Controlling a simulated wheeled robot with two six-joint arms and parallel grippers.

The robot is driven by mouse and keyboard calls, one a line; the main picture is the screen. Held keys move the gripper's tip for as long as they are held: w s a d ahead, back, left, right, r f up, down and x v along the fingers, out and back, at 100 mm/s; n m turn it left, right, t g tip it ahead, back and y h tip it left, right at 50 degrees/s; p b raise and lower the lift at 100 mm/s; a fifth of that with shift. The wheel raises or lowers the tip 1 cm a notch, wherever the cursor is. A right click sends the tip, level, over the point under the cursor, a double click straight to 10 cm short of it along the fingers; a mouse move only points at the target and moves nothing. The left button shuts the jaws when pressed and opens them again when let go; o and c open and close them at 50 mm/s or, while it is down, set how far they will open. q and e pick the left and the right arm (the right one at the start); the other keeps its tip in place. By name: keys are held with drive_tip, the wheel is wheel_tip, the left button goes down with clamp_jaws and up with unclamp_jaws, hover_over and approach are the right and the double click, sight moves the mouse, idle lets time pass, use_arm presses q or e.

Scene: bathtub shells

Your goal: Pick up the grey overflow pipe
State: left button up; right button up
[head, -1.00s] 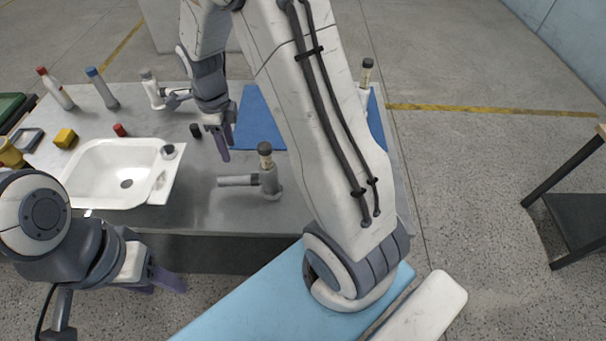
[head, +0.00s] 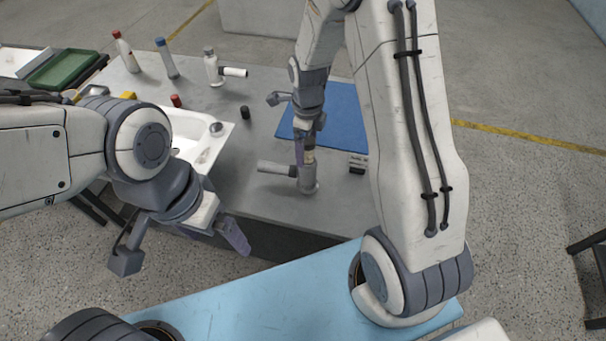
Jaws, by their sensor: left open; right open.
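The grey overflow pipe (head: 308,183) stands upright on the metal table, with its side branch (head: 273,167) pointing left. Its top end is partly hidden by my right gripper. My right gripper (head: 304,155) is open, pointing down at the pipe's top. I cannot tell whether its fingers touch the pipe. My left gripper (head: 236,238) is open and empty, in front of the table's near edge and apart from the pipe.
A white sink (head: 190,140) lies left, partly behind my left arm. A blue mat (head: 345,115) lies behind the pipe.

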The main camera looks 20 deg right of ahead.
sight(307, 159)
drive_tip(key=f, duration=0.2)
drive_tip(key=s+f+p, duration=0.1)
drive_tip(key=shift+f, duration=0.4)
drive_tip(key=shift+w+f, duration=0.1)
drive_tip(key=shift+f, duration=0.4)
clamp_jaws()
